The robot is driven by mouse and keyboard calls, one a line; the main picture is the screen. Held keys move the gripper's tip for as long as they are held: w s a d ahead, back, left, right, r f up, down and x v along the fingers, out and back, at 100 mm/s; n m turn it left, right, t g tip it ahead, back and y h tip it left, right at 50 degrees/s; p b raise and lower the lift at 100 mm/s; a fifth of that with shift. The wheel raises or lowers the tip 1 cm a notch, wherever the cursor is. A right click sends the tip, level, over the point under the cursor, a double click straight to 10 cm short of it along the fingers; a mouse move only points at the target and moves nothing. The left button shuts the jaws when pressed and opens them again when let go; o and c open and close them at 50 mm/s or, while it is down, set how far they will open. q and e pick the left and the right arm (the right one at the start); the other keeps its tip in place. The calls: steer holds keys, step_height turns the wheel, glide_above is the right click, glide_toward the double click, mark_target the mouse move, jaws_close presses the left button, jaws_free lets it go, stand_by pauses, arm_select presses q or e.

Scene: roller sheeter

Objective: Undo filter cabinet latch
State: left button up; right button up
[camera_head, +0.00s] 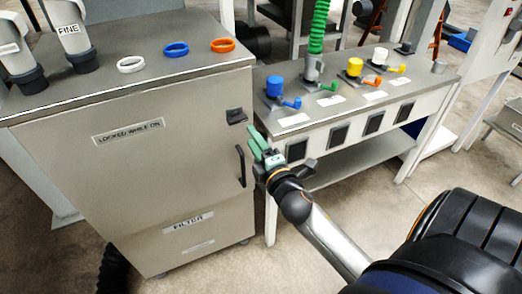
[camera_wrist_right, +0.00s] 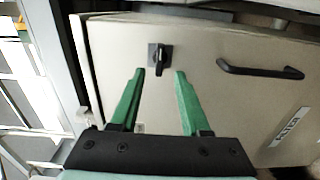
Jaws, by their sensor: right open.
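The grey filter cabinet (camera_head: 75,180) stands at the left of the head view, with its door shut and labels reading "LOCKED WHILE ON" and "FILTER". Its black latch (camera_head: 236,116) sits at the upper right of the door. The latch (camera_wrist_right: 159,57) also shows in the right wrist view, ahead of and between the fingertips, with a small gap. The black door handle (camera_head: 241,166) is below the latch. My right gripper (camera_head: 256,143) has green fingers, open and empty, near the door's right edge. It shows in the wrist view (camera_wrist_right: 158,74) too. My left gripper is out of view.
A side bench (camera_head: 420,95) with blue, grey, yellow and white valves stands right of the cabinet. White, blue and orange rings (camera_head: 176,49) and hoses, one labelled "FINE" (camera_head: 75,35), are on the cabinet top. Floor in front is partly clear.

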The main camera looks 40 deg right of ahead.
steer(key=v, duration=0.4)
steer(key=shift+s, duration=0.25)
stand_by(0.6)
steer(key=s+a+f+m+g+y+p, duration=0.6)
steer(key=s+a+f+m+g+p, duration=0.2)
steer(key=s+a+f+m, duration=0.5)
step_height(320, 180, down, 4)
steer(key=shift+s+a+r+y+p, duration=0.1)
steer(key=shift+s+a+y+p, duration=0.45)
steer(key=shift+s+a, duration=0.55)
steer(key=shift+w, duration=0.15)
